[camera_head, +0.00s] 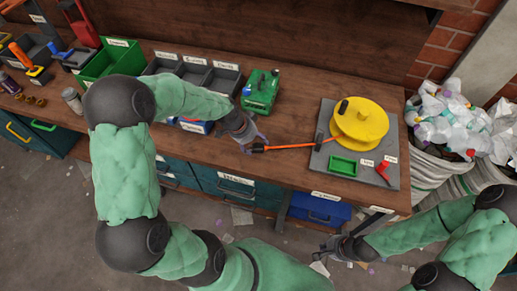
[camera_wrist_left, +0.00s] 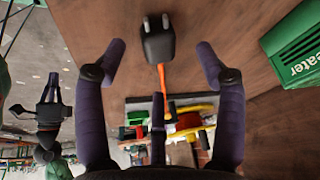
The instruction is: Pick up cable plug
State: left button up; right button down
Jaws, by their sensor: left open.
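The cable plug is black with two metal prongs. It shows in the left wrist view (camera_wrist_left: 158,42), between and slightly beyond my open fingertips, apart from both. In the head view the plug (camera_head: 257,148) lies over the front part of the workbench, at the left end of an orange cable (camera_head: 290,146). My left gripper (camera_head: 250,140) is right at the plug; its fingers (camera_wrist_left: 160,62) are open and empty. My right gripper (camera_head: 332,250) hangs low in front of the bench, far from the plug; its finger opening is too small to judge.
A grey board (camera_head: 340,185) holds a yellow reel (camera_head: 360,122), a green tray (camera_head: 343,166) and a red part (camera_head: 383,168). A green box (camera_head: 261,92) stands behind my left gripper. Bins (camera_head: 192,68) line the back left. White sacks (camera_head: 440,155) stand at the right.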

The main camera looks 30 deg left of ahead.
aim_at(258, 146)
pick_arm(q)
jog(key=x, duration=0.3)
jog(key=shift+b, duration=0.35)
jog(key=c, duration=1.3)
jog(key=shift+r, duration=0.15)
jog(key=shift+r+p, duration=0.35)
jog(key=shift+r, duration=0.2)
grip_shut()
notch_tip(258, 146, up, 2)
jog(key=shift+r+p, duration=0.2)
jog(key=shift+p, duration=0.4)
jog(key=s+d+r+p, duration=0.4)
jog(key=s+d+r, duration=0.5)
jog(key=d, duration=0.1)
jog(key=shift+s+p, duration=0.35)
